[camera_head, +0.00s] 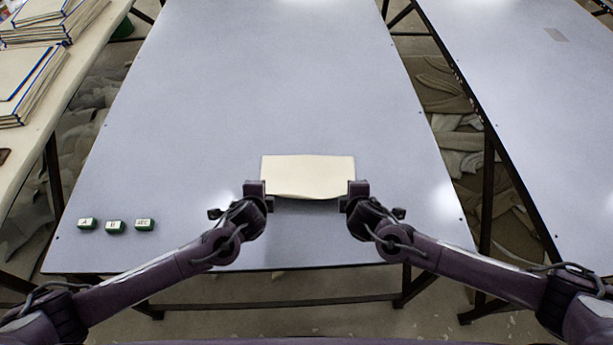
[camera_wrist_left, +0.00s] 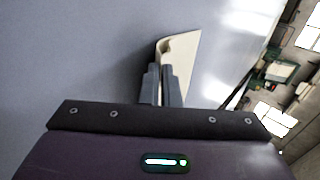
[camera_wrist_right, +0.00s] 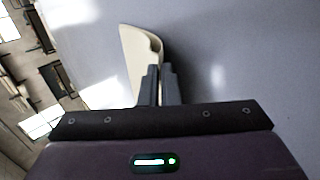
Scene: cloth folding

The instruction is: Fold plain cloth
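A cream plain cloth (camera_head: 308,174) lies at the middle front of the table, roughly rectangular, with its near edge bowed and casting a shadow. My left gripper (camera_head: 254,188) is at its near left corner. In the left wrist view the gripper (camera_wrist_left: 163,84) has its fingers close together at the curled edge of the cloth (camera_wrist_left: 183,55). My right gripper (camera_head: 355,188) is at the near right corner. In the right wrist view the gripper (camera_wrist_right: 160,85) has its fingers close together at the curled cloth edge (camera_wrist_right: 140,55). Both seem to pinch the cloth.
The grey-blue table (camera_head: 260,80) is bare beyond the cloth. Three small green labelled blocks (camera_head: 115,226) sit at the front left. A side table at left holds stacked boards (camera_head: 30,70). Another grey table (camera_head: 530,110) stands to the right across a gap.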

